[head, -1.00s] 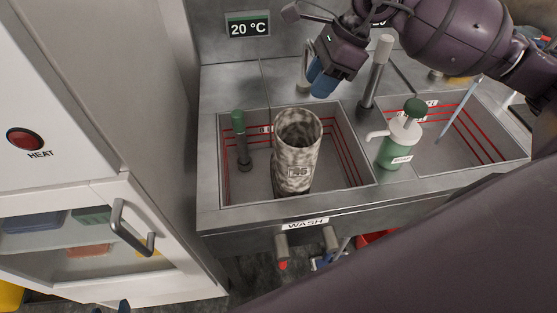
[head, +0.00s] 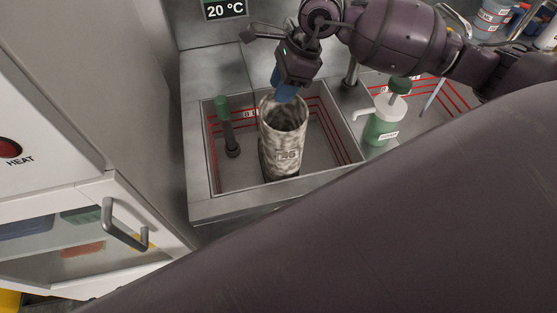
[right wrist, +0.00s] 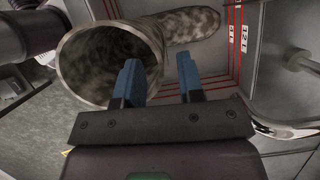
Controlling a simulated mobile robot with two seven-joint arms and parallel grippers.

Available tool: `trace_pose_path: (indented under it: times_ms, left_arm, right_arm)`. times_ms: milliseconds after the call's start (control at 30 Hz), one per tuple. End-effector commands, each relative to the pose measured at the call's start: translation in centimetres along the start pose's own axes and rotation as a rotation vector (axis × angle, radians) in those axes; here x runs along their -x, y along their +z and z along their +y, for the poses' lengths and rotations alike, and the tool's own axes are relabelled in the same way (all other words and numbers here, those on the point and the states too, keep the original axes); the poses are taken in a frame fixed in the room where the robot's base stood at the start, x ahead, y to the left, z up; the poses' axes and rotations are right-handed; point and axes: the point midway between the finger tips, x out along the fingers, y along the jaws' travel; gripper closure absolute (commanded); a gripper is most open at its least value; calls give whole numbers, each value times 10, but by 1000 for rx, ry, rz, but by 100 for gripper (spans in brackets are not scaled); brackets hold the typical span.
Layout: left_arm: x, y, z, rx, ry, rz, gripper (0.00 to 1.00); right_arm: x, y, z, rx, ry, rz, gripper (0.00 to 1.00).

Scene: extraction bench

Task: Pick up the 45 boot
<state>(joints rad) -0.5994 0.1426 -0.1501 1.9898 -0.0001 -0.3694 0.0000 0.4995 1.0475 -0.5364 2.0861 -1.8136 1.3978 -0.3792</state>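The 45 boot (head: 283,140) is a mottled grey-beige boot standing upright in the left sink basin, with its open top up and a number label on its shaft that is hard to read. My right gripper (head: 286,92) is above the far edge of the boot's opening, blue fingertips down. In the right wrist view, the boot's round opening (right wrist: 98,62) is at upper left and its foot extends behind it. The fingers of my right gripper (right wrist: 160,82) are apart, with the boot's rim appearing between them; contact cannot be told. My left gripper is not in view.
The sink basin (head: 214,168) has red lines inside and a green-topped post (head: 226,125) at left. A white cabinet with a handle (head: 122,228) is at left. My large arm link covers the lower right.

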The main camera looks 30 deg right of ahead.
Motion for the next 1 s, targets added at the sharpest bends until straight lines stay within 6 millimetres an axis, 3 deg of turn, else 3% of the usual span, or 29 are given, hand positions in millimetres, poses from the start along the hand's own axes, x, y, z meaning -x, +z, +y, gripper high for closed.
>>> trace_pose_path:
  times_ms: [200,467,700,1000]
  left_arm:
    - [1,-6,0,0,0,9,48]
    - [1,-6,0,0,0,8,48]
    - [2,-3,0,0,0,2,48]
    - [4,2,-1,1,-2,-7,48]
  right_arm:
    - [-22,0,0,0,0,-1,65]
    - [-24,0,0,0,-1,0,65]
    - [-24,0,0,0,-1,0,100]
    - [-24,0,0,0,-1,0,100]
